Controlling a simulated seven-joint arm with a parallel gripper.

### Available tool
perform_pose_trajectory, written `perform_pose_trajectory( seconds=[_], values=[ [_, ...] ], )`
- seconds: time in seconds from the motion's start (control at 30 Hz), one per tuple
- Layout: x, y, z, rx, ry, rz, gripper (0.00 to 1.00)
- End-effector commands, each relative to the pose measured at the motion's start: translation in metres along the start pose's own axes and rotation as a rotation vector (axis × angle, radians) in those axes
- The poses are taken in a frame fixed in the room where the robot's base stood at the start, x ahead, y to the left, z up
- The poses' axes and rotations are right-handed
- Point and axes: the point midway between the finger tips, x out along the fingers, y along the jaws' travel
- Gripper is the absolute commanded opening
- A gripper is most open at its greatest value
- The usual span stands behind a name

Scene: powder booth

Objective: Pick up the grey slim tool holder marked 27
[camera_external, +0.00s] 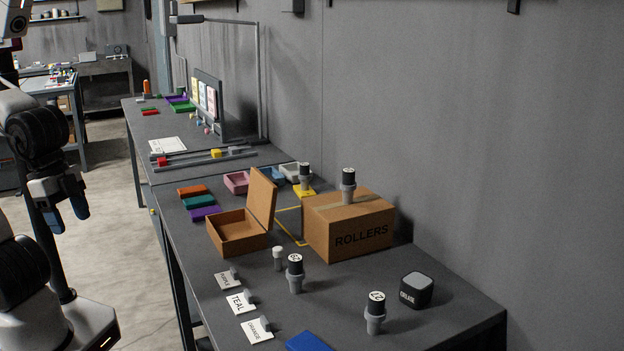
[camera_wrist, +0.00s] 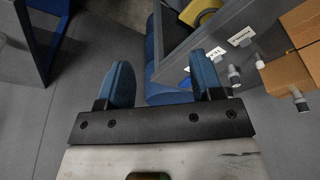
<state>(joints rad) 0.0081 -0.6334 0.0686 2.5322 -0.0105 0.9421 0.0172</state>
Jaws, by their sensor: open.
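The grey slim tool holder (camera_external: 375,316) has a black top whose mark reads like 27. It stands upright near the front of the bench, left of the dark cube, in the external view. A similar holder (camera_external: 295,276) stands further back, its mark hard to read. Another holder (camera_external: 348,187) stands on the cardboard box, and one more (camera_external: 304,178) stands behind it. My gripper (camera_external: 62,205) is open and empty at the far left, off the bench and far from the holders. Its blue fingers also show in the wrist view (camera_wrist: 163,82). There I cannot tell which holder is which.
The cardboard box marked ROLLERS (camera_external: 350,228) and an open brown box (camera_external: 236,232) stand mid-bench. A dark cube (camera_external: 416,291), small white-capped piece (camera_external: 278,258), label cards (camera_external: 241,303) and blue block (camera_external: 308,342) are near the marked holder. A grey wall rises behind the bench.

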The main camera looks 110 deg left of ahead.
Motion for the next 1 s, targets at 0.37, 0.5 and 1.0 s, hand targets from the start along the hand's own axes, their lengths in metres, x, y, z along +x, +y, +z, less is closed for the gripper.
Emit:
perform_pose_trajectory(
  seconds=[0.37, 0.5, 1.0],
  values=[
    [0.0, 0.0, -0.001, 0.0, 0.001, 0.0, 0.65],
    [0.001, -0.002, -0.008, -0.003, 0.011, -0.003, 0.65],
    [0.03, -0.029, -0.137, -0.044, 0.215, -0.056, 0.65]
  ],
)
